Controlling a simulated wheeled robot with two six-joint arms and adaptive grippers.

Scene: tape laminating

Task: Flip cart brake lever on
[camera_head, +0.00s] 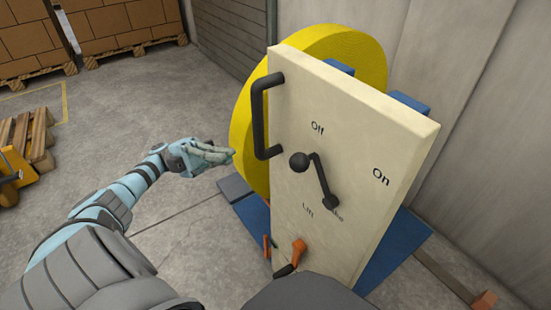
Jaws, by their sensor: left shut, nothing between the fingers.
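The cart has an upright cream panel (385,165) with the printed words "Off", "On", "Lift" and a partly covered word that seems to read "Brake". A black crank lever with a round knob (299,162) is mounted on the panel. Its pivot (330,201) is low on the panel and its knob end points up and left, just below "Off". My left gripper (230,155) is shut and empty. It is left of the panel, apart from the lever, with its fingers pointing right in front of the yellow roll. My right gripper is not in view.
A black handle (258,120) stands out from the panel's left edge, between my left gripper and the knob. Behind the panel are a big yellow roll (345,45) and the cart's blue base (395,245). An orange handle (298,247) is low on the panel.

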